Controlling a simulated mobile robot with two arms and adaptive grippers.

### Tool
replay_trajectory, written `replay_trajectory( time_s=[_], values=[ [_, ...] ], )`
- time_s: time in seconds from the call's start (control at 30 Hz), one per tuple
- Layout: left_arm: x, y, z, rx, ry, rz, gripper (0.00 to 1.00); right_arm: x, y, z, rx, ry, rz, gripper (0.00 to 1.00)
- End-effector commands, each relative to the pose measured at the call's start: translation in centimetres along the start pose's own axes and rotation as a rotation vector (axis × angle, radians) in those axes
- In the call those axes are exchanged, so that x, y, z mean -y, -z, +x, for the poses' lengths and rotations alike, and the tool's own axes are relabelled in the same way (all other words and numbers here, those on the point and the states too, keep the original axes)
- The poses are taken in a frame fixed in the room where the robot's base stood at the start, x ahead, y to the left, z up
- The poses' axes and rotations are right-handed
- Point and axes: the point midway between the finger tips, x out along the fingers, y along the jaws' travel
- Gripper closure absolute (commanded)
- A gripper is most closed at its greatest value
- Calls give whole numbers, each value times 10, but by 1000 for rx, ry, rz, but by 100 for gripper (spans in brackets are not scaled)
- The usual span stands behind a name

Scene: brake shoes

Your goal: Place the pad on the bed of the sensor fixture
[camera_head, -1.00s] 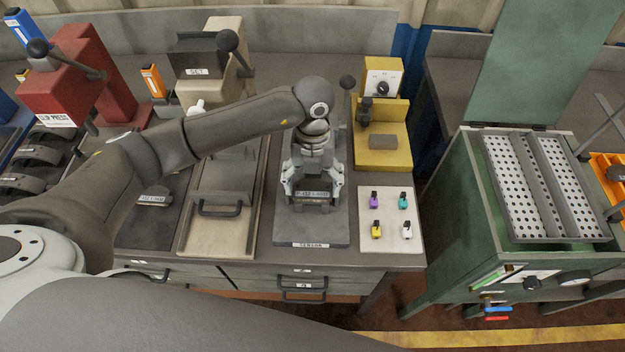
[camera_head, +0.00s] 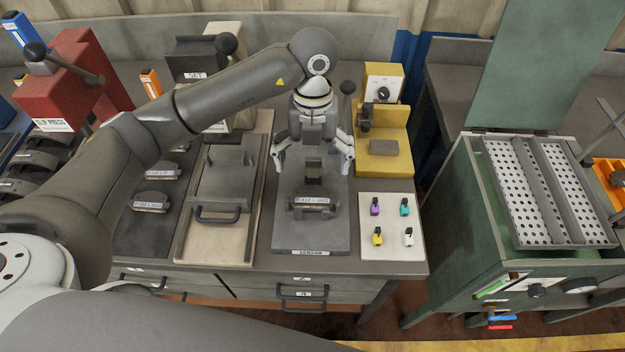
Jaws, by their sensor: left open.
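The sensor fixture (camera_head: 290,235) is a dark grey plate with a label at its front edge, in the middle of the bench. A pad (camera_head: 312,206) with a white label lies across its front part, label facing me. A small dark upright block (camera_head: 313,175) stands just behind the pad. My left gripper (camera_head: 313,162) is open above the fixture, behind the pad, with its fingers spread wide and nothing between them. It is apart from the pad. The pad's underside is hidden, so its exact seating cannot be told. My right gripper is not in view.
More labelled pads (camera_head: 151,202) lie on a dark mat to the left. A beige fixture with a handle (camera_head: 218,213) stands beside the sensor fixture. A yellow device (camera_head: 398,163) and a white board with several coloured clips (camera_head: 375,243) are to the right. A green cabinet (camera_head: 470,200) stands farther right.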

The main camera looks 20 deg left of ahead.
Motion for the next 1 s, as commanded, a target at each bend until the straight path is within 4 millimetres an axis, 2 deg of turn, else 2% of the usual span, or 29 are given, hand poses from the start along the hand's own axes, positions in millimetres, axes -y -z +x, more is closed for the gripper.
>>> replay_trajectory(
  time_s=[0.1,0.3,1.0],
  values=[
    [0,-1,-20,4,1,0,1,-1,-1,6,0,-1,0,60],
    [0,0,-37,0,-1,0,1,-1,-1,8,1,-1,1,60],
    [0,0,-38,-1,-1,0,1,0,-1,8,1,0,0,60]
  ],
)
